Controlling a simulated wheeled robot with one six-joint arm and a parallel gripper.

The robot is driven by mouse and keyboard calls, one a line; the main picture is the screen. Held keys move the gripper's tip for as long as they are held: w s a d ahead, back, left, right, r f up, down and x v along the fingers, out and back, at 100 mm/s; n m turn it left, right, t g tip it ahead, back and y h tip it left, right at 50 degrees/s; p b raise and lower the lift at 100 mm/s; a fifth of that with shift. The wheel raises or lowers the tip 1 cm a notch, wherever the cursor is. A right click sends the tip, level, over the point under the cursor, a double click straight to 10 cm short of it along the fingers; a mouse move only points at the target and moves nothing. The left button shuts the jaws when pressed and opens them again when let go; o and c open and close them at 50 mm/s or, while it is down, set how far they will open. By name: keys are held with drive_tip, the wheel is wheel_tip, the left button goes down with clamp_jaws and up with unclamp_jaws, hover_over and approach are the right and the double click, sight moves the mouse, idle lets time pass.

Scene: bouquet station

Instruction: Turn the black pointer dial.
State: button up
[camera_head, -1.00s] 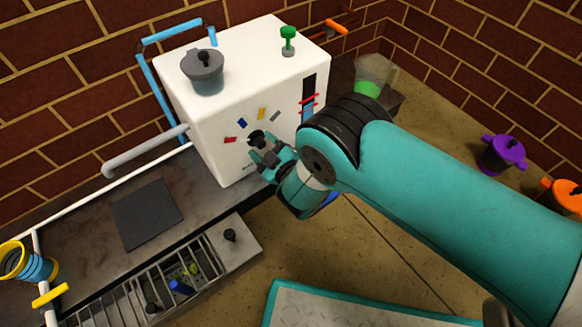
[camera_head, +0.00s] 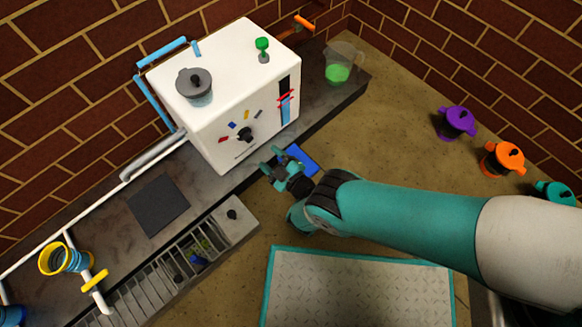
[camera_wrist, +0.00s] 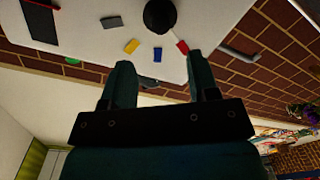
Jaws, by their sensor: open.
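The black pointer dial (camera_head: 245,134) is on the front face of the white box-shaped machine (camera_head: 203,136). Short red, blue, yellow and grey marks sit in an arc around its upper side. In the wrist view the dial (camera_wrist: 160,15) appears at the top edge, partly cut off, beyond the fingertips. My gripper (camera_head: 273,160) is open and empty, in front of the machine and to the lower right of the dial, apart from it. Its two fingers also show in the wrist view (camera_wrist: 160,75).
A grey-lidded pot (camera_head: 194,87) and a green knob (camera_head: 262,47) are on the machine's top. A blue flat item (camera_head: 301,158) lies beside my gripper. A slotted tray (camera_head: 172,268) lies below left. A jug (camera_head: 341,66) with green liquid stands at the right.

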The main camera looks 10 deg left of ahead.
drive_tip(key=p+v, duration=0.5)
drive_tip(key=v, duration=0.3)
drive_tip(key=shift+p, duration=0.35)
drive_tip(key=shift+f, duration=0.1)
